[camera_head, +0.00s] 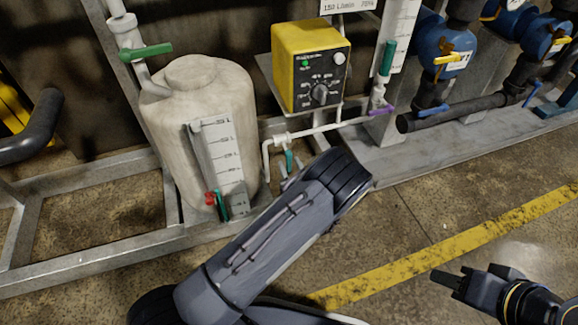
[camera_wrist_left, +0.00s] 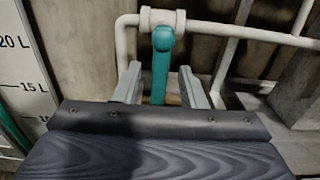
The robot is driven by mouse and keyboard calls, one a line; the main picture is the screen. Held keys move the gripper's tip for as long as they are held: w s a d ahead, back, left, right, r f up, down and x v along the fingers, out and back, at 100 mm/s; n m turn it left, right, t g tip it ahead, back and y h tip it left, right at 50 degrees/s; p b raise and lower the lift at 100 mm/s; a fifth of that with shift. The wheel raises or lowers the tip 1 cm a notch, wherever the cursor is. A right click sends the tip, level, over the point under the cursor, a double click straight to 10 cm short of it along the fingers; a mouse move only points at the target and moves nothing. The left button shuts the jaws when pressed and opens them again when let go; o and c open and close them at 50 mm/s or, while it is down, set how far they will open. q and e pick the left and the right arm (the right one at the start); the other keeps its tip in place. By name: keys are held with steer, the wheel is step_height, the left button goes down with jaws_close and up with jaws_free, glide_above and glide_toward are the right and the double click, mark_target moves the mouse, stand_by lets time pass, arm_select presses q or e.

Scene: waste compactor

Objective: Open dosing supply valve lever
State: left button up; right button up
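A teal lever (camera_head: 289,160) hangs from a white pipe fitting beside the dosing tank; which labelled valve it is, I cannot read. In the left wrist view the teal lever (camera_wrist_left: 161,72) points down from the white fitting (camera_wrist_left: 162,18). My left gripper (camera_wrist_left: 160,88) has its two grey fingers on either side of the lever, with gaps at both sides. In the head view my left wrist largely hides this gripper (camera_head: 288,178). My right gripper (camera_head: 448,281) is at the lower right over bare floor, away from the valves; its finger gap is not clear.
A beige tank (camera_head: 205,90) with a litre scale stands left. A yellow dosing pump (camera_head: 305,65) is above the lever. Other levers are green (camera_head: 147,51), red (camera_head: 211,198) and purple (camera_head: 381,111). Blue valves (camera_head: 440,45) stand right. Floor beside the yellow line (camera_head: 430,258) is clear.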

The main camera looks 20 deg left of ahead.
arm_select(q)
steer(key=shift+w+a, duration=0.4)
steer(key=shift+w, duration=0.2)
jaws_close()
